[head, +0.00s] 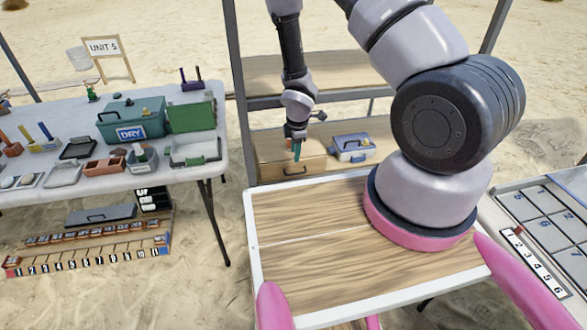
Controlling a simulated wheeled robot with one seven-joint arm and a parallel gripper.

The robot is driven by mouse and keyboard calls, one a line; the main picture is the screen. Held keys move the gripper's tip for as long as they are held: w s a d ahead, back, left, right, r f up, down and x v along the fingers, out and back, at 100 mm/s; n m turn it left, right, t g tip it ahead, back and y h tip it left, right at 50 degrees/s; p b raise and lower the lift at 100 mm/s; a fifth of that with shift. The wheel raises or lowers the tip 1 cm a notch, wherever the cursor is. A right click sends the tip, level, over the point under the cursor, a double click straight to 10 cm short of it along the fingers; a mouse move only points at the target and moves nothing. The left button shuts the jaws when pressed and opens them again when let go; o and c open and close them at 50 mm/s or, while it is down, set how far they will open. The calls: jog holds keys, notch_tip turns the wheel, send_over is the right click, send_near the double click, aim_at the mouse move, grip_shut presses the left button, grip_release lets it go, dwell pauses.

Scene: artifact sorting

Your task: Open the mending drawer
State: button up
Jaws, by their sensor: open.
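A wooden drawer box (267,150) sits on the low shelf behind my wooden tray top, in the middle of the head view. Its front has a dark bar handle (295,173) and looks shut. I see no readable label on it. My gripper (296,153) points down in front of or over the box's right half, above the handle. Its fingers are small here and partly teal. It is open, and I see nothing held. I cannot tell whether it touches the wood.
A grey-blue case (353,147) stands right of the drawer box. A white table (50,190) at left holds a teal DRY box (130,118), a green case (191,117) and trays. A numbered grid board (545,215) lies at right. Shelf posts flank the drawer box.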

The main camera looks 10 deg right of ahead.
aim_at(294, 174)
jog(key=f, duration=0.3)
jog(key=w+f, duration=0.1)
jog(key=f, duration=0.3)
jog(key=w+f, duration=0.1)
jog(key=f, duration=0.2)
jog(key=shift+f, duration=0.15)
grip_shut()
dwell(1.1)
